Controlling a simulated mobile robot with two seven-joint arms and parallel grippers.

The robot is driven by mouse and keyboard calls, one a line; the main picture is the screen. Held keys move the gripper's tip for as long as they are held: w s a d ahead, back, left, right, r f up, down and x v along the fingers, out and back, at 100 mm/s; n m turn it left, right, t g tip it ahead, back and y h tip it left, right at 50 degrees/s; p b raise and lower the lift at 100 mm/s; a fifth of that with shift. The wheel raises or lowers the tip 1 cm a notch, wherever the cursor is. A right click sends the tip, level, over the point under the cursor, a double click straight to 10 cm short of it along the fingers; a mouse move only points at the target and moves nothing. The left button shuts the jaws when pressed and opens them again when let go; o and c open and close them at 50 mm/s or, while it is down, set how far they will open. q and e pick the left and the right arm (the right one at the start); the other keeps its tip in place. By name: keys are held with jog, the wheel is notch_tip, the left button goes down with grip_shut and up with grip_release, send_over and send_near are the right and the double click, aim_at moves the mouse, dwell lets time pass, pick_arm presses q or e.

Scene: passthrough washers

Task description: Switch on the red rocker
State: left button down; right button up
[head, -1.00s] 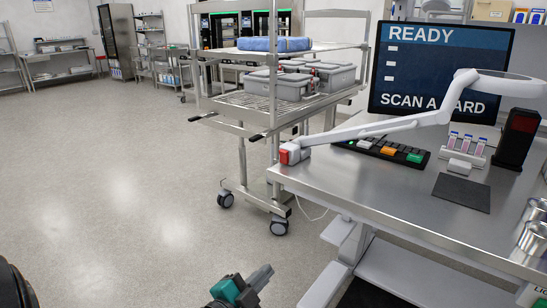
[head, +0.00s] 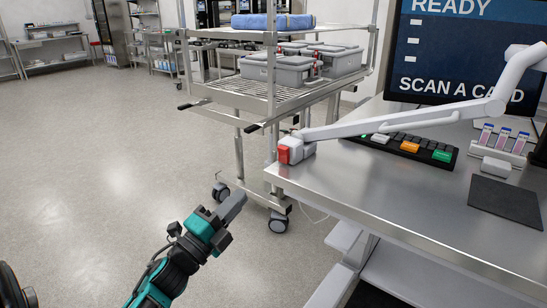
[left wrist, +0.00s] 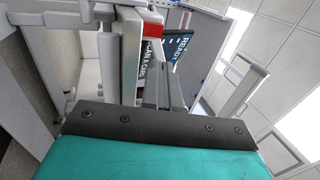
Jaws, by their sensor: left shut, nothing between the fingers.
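The red rocker (head: 284,154) is on a small white housing at the near left corner of the steel table, at the foot of the white lamp arm (head: 400,123). My left gripper (head: 238,199) is shut and empty. In the head view it shows below and left of the rocker, apart from it, pointing up and right. In the left wrist view the grey fingers (left wrist: 164,92) reach away from the teal body. A red patch shows near the top of that view; I cannot tell for sure that it is the rocker. My right gripper is not in view.
The steel table (head: 380,190) holds a keyboard (head: 405,147), a vial rack (head: 503,142), a dark mat (head: 505,200) and a monitor (head: 465,50). A wire cart (head: 262,92) with grey bins stands behind the corner. Open floor lies to the left.

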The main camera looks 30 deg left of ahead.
pick_arm(q)
send_near(282, 150)
jog(key=x, duration=0.7)
jog(key=shift+p, duration=0.35)
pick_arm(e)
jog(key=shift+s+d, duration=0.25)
pick_arm(q)
jog(key=shift+f, duration=0.1)
jog(key=shift+s, duration=0.1)
